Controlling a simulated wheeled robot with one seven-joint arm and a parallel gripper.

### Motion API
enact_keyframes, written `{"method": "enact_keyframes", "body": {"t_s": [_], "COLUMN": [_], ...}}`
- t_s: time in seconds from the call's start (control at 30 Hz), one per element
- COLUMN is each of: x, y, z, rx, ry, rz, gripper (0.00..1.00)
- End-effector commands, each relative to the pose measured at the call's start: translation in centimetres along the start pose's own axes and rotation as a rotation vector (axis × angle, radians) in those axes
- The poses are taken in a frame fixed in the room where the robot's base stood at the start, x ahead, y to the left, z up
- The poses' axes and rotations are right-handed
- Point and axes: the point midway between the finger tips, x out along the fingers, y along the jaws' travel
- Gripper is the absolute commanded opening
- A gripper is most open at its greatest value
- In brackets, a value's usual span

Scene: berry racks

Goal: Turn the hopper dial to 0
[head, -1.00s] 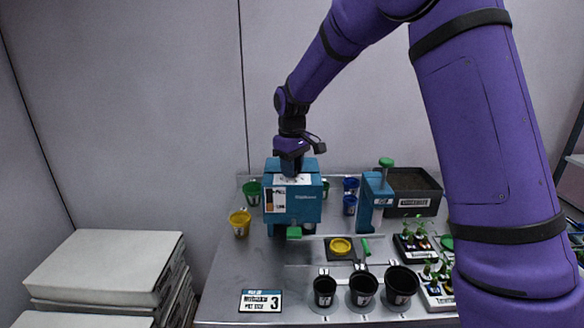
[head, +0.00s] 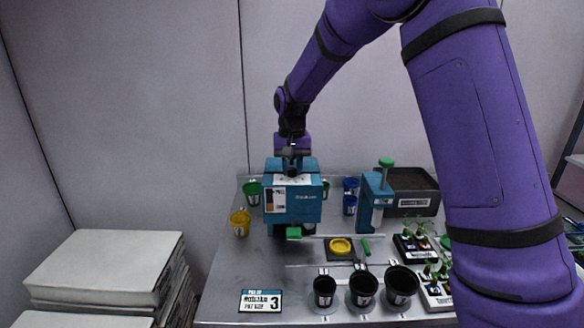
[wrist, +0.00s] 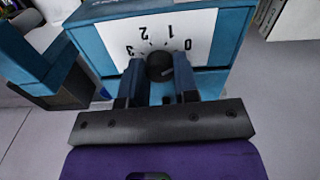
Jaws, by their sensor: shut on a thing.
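The blue hopper box (head: 306,200) stands on the metal bench, with a white scale plate on its top face. In the wrist view, the black round hopper dial (wrist: 159,67) sits on the scale plate (wrist: 200,27), whose marks 0, 1, 2 and 3 appear upside down; the 0 is at the right and the 3 at the left. My gripper (wrist: 159,76) is shut on the dial, one finger on each side. In the head view my gripper (head: 292,168) comes down from above onto the box top and hides the dial. I cannot tell which mark the dial points to.
A blue press with a green knob (head: 386,162) stands right of the hopper, before a dark soil bin (head: 412,180). A yellow cup (head: 240,222) stands at the left.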

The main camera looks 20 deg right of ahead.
Motion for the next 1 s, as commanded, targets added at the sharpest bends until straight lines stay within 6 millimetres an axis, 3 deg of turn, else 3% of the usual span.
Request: {"method": "enact_keyframes", "body": {"t_s": [0.7,0.73,0.83,1.0], "x": [-0.14,-0.14,-0.12,-0.07], "y": [0.0,0.0,0.0,0.0], "z": [-0.1,-0.1,-0.09,-0.05], "rx": [0.081,0.08,0.08,0.08], "ry": [0.004,0.004,0.003,0.002], "rz": [-0.001,-0.001,-0.001,-0.001], "gripper": [0.04,0.3,0.53,0.54]}}
